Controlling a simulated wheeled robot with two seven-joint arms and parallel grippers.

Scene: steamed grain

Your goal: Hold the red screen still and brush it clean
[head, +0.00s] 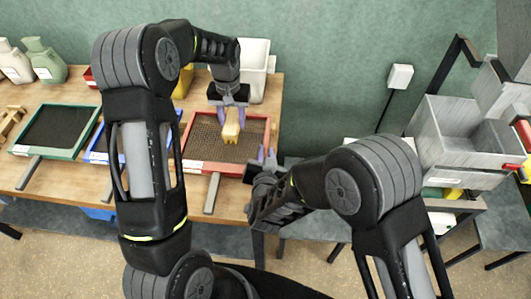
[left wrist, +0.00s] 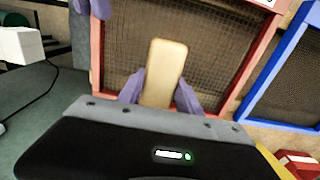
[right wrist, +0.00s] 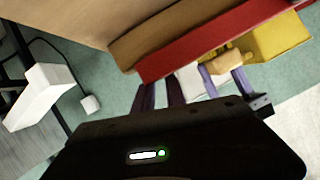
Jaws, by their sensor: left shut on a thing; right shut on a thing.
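The red screen (head: 197,167), a red frame around brown mesh, lies on the wooden table. My left gripper (head: 231,117) is shut on a tan brush (head: 231,130) above the mesh; whether the brush touches it I cannot tell. In the left wrist view the brush (left wrist: 166,68) stands between purple fingers, with the red frame (left wrist: 97,60) around the mesh behind. My right gripper (head: 264,158) is shut on the red screen's right edge. In the right wrist view the red frame (right wrist: 205,38) runs above the purple fingers, and the brush (right wrist: 222,62) shows behind.
A blue screen (head: 98,157), partly hidden by my left arm, and a green-framed screen (head: 52,157) lie to the left. Bottles (head: 46,62) and a white bin (head: 254,70) stand at the back. A grey metal hopper (head: 465,135) is at the right, apart from the table.

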